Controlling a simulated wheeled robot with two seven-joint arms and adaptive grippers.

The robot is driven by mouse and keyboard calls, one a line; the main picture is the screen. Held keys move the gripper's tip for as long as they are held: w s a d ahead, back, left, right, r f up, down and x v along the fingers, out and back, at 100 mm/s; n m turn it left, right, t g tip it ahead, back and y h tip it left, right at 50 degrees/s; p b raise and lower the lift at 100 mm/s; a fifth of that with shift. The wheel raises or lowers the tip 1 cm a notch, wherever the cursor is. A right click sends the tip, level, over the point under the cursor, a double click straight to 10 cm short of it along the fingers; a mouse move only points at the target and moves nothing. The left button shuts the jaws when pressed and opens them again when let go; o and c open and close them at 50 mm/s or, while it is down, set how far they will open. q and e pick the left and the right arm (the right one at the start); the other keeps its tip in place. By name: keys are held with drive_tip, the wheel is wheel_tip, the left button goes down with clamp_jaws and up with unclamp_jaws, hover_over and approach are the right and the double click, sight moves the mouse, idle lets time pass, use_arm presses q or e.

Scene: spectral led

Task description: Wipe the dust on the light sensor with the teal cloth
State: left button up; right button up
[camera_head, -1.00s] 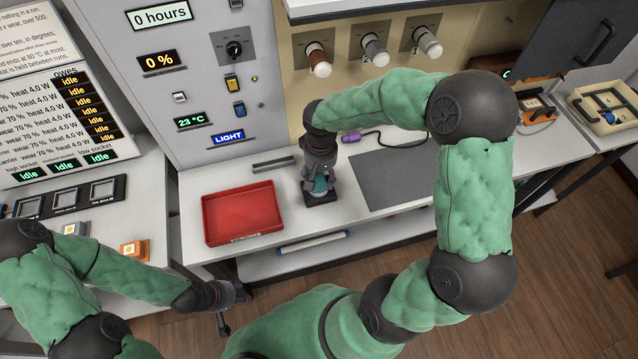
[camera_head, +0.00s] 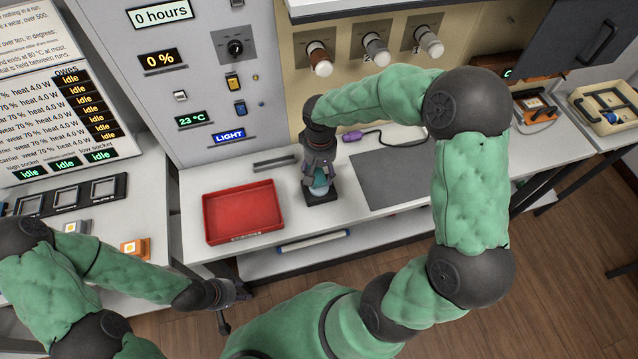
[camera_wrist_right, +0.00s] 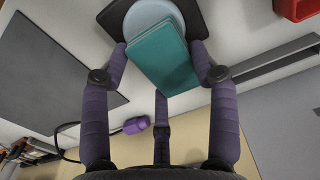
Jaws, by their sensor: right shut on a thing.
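The teal cloth (camera_wrist_right: 162,55) is a folded pad held between the fingers of my right gripper (camera_wrist_right: 162,62). The light sensor (camera_wrist_right: 150,12) is a pale round disc on a black square base (camera_wrist_right: 112,22). The cloth covers part of the disc in the right wrist view; I cannot tell whether they touch. In the head view my right gripper (camera_head: 319,176) points down over the black base (camera_head: 322,196), and a bit of teal shows between its fingers. Any dust is hidden or too small to see. My left gripper (camera_head: 238,290) is off the bench's front edge, its fingers unclear.
A red tray (camera_head: 243,211) lies left of the sensor. A dark grey mat (camera_head: 395,179) lies to the right. A purple-handled tool with a cable (camera_head: 352,136) lies behind. A grey bar (camera_head: 274,163) lies near the panel (camera_head: 190,80).

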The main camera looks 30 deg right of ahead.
sight(324, 190)
idle(0.3)
drive_tip(key=shift+s+a+r, duration=0.1)
drive_tip(key=shift+s+a, duration=0.15)
drive_tip(key=shift+s, duration=0.85)
drive_tip(key=shift+s+a, duration=0.25)
drive_tip(key=shift+s, duration=0.85)
drive_tip(key=shift+w+d, duration=0.25)
drive_tip(key=shift+w, duration=0.9)
drive_tip(key=shift+w+d, duration=0.25)
drive_tip(key=shift+w, duration=0.85)
drive_tip(key=shift+s+a, duration=0.2)
drive_tip(key=shift+s, duration=0.55)
drive_tip(key=shift+s+a, duration=0.15)
drive_tip(key=shift+s, duration=0.65)
drive_tip(key=shift+s+a, duration=0.2)
drive_tip(key=shift+s, duration=0.55)
